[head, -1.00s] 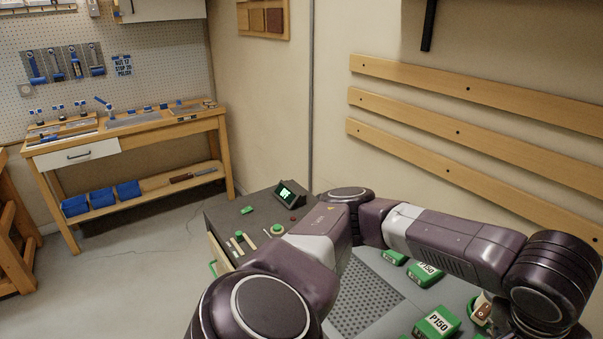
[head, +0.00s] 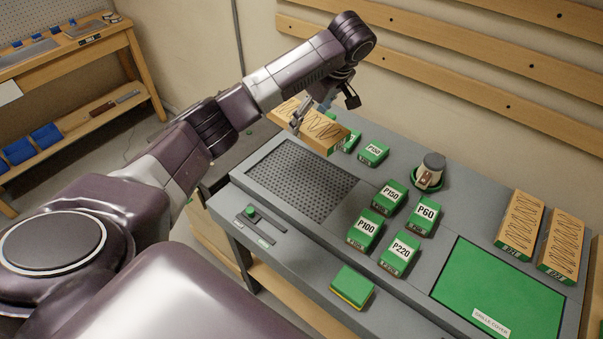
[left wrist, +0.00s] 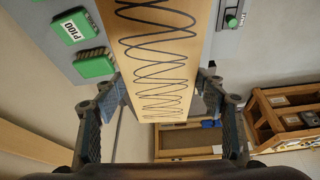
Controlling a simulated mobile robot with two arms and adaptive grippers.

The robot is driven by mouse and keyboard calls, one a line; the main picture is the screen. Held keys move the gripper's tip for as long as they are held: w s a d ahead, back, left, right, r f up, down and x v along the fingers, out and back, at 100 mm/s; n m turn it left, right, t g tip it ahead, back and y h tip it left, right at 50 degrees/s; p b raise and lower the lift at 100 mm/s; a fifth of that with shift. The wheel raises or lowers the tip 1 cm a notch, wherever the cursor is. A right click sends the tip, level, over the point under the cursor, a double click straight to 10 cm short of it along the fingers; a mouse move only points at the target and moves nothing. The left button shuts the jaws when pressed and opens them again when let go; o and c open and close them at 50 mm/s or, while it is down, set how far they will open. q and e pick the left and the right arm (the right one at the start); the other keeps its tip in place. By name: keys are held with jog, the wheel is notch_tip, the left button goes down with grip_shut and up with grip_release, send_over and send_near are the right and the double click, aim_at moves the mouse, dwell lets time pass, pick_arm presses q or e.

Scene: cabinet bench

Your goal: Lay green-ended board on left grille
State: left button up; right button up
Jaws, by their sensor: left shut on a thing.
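My left gripper (head: 312,114) is shut on a wooden board (head: 318,132) with dark scribbles on its top. A little green shows at the board's right end in the head view. The board is held above the bench, at the far side of the left grille (head: 285,180), a bare perforated panel. In the left wrist view, the fingers (left wrist: 163,92) stand on both sides of the board (left wrist: 155,50). My right gripper is not in view.
Several green sanding blocks (head: 366,228) stand right of the grille. A green grille cover (head: 490,285) lies farther right, with two scribbled green-ended boards (head: 520,220) behind it. A grey-topped cup (head: 432,168) stands at the back. A green-yellow pad (head: 352,287) lies in front.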

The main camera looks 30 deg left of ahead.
pick_arm(q)
jog(key=shift+s+a+f+n+b, duration=0.25)
jog(key=shift+a+f+n+b, duration=0.1)
jog(key=shift+a+f+n, duration=0.4)
notch_tip(320, 180, down, 14)
jog(key=b, duration=0.3)
jog(key=shift+r, duration=0.1)
notch_tip(320, 180, down, 5)
jog(key=shift+f+p, duration=0.1)
jog(key=shift+p, duration=0.25)
jog(key=shift+f, duration=0.15)
jog(key=o, duration=1.4)
